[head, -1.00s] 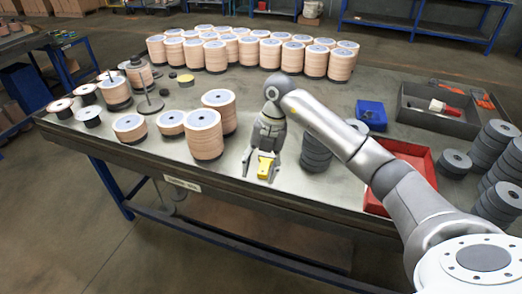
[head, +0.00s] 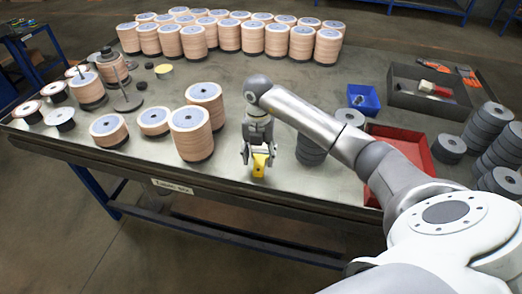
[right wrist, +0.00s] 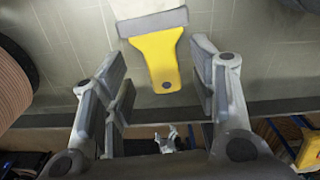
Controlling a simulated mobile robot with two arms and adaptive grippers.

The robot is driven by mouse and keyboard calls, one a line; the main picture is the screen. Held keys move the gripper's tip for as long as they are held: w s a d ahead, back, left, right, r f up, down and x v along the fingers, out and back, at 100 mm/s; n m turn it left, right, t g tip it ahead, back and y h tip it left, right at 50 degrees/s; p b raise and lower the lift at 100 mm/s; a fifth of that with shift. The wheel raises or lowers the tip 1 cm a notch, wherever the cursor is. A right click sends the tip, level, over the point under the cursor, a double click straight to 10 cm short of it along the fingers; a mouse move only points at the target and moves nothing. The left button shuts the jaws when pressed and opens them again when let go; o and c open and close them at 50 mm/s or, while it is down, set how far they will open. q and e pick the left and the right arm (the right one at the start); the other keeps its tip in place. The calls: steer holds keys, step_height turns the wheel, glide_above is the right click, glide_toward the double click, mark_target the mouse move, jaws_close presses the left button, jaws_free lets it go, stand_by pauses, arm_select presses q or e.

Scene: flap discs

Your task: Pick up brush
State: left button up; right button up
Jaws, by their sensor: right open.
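A tool with a yellow handle and a flat grey head (right wrist: 160,58) lies on the table near its front edge; it may be the brush. In the head view its yellow part (head: 259,166) shows at my right gripper. My right gripper (head: 258,157) is open, pointing down at the tool. In the right wrist view the handle end reaches between the spread fingers (right wrist: 158,88), with a gap on both sides. The grey head lies beyond the fingertips. A red and white tool (head: 435,88) lies in the grey tray. My left gripper is not in view.
Stacks of tan discs (head: 191,135) stand left of the gripper, with more at the back. Dark disc stacks (head: 310,150) stand close on its right. A red tray (head: 412,143), a blue bin (head: 364,99) and a grey tray (head: 400,98) lie further right. The table's front edge is near.

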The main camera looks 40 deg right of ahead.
step_height(320, 180, down, 2)
steer(key=shift+s+d, duration=0.1)
steer(key=shift+f, duration=0.25)
steer(key=shift+c, duration=0.7)
steer(key=c, duration=0.9)
steer(key=shift+c, duration=0.4)
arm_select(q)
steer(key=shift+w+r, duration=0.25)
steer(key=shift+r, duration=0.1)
arm_select(e)
steer(key=shift+r, duration=0.1)
